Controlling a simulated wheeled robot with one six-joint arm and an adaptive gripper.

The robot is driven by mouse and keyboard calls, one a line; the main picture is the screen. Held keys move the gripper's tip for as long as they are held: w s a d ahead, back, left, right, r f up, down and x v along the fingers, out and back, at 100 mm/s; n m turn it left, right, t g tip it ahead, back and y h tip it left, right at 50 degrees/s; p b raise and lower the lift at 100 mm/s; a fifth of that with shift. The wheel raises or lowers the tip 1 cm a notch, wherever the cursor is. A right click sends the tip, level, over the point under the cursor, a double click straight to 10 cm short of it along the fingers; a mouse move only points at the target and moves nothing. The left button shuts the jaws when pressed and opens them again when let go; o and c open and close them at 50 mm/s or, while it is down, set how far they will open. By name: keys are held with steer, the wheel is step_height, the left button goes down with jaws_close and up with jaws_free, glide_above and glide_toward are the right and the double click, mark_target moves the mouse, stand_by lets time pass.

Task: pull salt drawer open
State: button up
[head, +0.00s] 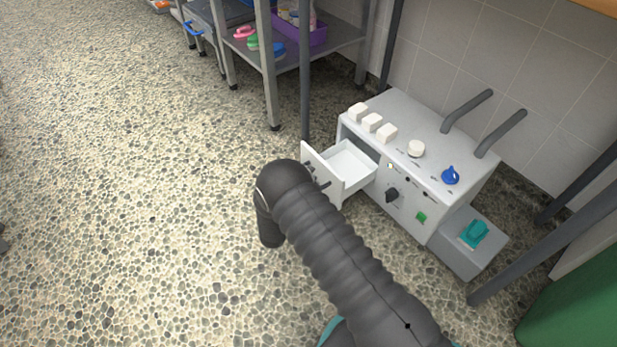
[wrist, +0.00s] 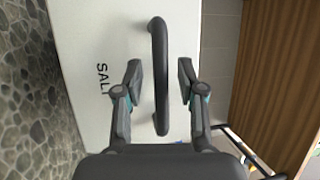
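The salt drawer (head: 349,163) stands pulled out of the front of a white machine (head: 412,185) in the head view, and its inside looks empty. Its white front, marked SALT (wrist: 102,79), fills much of the wrist view. A dark bar handle (wrist: 159,38) stands on that front. My gripper (wrist: 160,74) is open, with one finger on each side of the handle. Gaps show between both fingers and the handle. In the head view my arm hides the gripper and part of the drawer front.
The machine's front has a black knob (head: 392,195) and a green button (head: 421,217). A grey box with a teal switch (head: 474,233) stands at its right. Grey posts stand around it. A metal shelf (head: 334,44) is behind. The pebbled floor at left is clear.

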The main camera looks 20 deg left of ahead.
steer(key=v, duration=1.2)
stand_by(0.3)
